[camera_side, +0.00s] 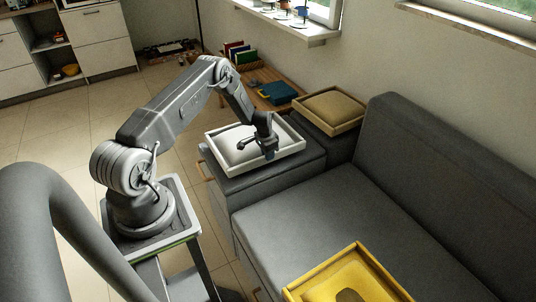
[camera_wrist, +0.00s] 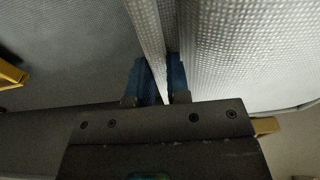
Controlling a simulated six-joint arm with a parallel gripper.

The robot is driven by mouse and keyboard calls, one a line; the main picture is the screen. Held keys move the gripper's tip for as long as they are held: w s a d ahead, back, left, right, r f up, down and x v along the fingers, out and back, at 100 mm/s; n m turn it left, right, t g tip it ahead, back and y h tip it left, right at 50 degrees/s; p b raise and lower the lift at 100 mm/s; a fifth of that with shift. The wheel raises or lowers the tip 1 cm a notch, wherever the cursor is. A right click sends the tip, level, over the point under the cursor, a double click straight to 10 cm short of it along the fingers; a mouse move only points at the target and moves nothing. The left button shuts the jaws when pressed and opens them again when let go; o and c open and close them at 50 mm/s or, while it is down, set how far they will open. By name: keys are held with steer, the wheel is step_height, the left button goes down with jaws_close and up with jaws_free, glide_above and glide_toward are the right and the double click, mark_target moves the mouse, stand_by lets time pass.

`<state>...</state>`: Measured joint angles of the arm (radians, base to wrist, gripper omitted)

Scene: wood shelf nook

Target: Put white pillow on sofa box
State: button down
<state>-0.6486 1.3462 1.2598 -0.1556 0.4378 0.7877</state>
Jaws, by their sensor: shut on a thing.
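The white pillow (camera_side: 247,143) sits in a shallow white tray (camera_side: 290,154). The tray is on or just above the dark grey sofa box (camera_side: 240,188); I cannot tell if it touches. My gripper (camera_side: 268,153) is at the tray's front right side. In the wrist view my gripper (camera_wrist: 160,82) has its blue fingers on both sides of the tray's thin pale wall (camera_wrist: 150,35), shut on it. The pillow's woven white surface (camera_wrist: 245,50) fills the right of that view. The fingertips are partly hidden in the side view.
A beige pillow (camera_side: 333,106) in a wooden tray stands behind on another grey block. A yellow tray (camera_side: 305,290) lies on the grey sofa (camera_side: 310,222) at the front. A low wooden bench (camera_side: 262,100) holds books and a blue case. The middle seat is clear.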

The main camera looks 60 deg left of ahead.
steer(key=shift+f, duration=0.15)
steer(key=c, duration=1.5)
jaws_free()
steer(key=shift+f, duration=0.1)
steer(key=shift+c, duration=0.2)
steer(key=o, duration=0.4)
steer(key=shift+o, duration=0.2)
